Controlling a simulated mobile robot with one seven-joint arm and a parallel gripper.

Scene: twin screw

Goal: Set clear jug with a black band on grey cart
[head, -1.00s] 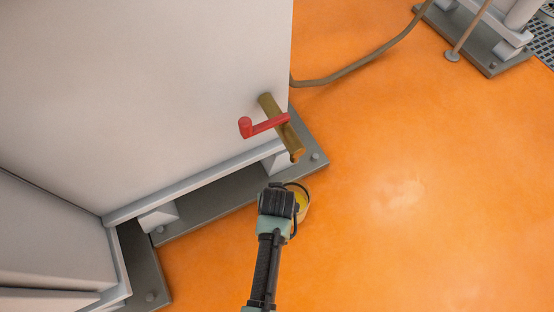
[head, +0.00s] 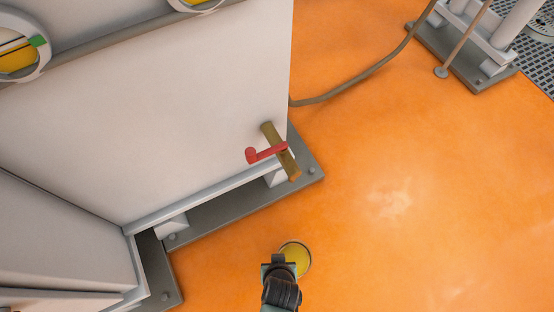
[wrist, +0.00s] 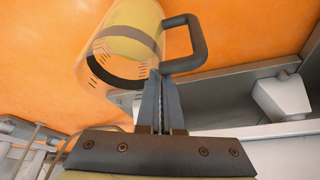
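The clear jug (head: 297,257) with yellow contents shows in the head view from above, at the bottom centre over the orange floor. In the wrist view the jug (wrist: 128,42) is at the top, tilted in the picture, with a black band and a black handle. My gripper (wrist: 158,82) has its two fingers together at the handle's near end, shut on it. In the head view my gripper (head: 279,263) is just left of the jug's rim, and its fingertips are hard to see. No grey cart can be made out.
A large white machine (head: 170,110) fills the left, with a brass outlet (head: 282,155) and red lever (head: 264,153) above a dark grey base (head: 245,205). A hose (head: 360,77) runs along the floor behind. The orange floor at right is clear.

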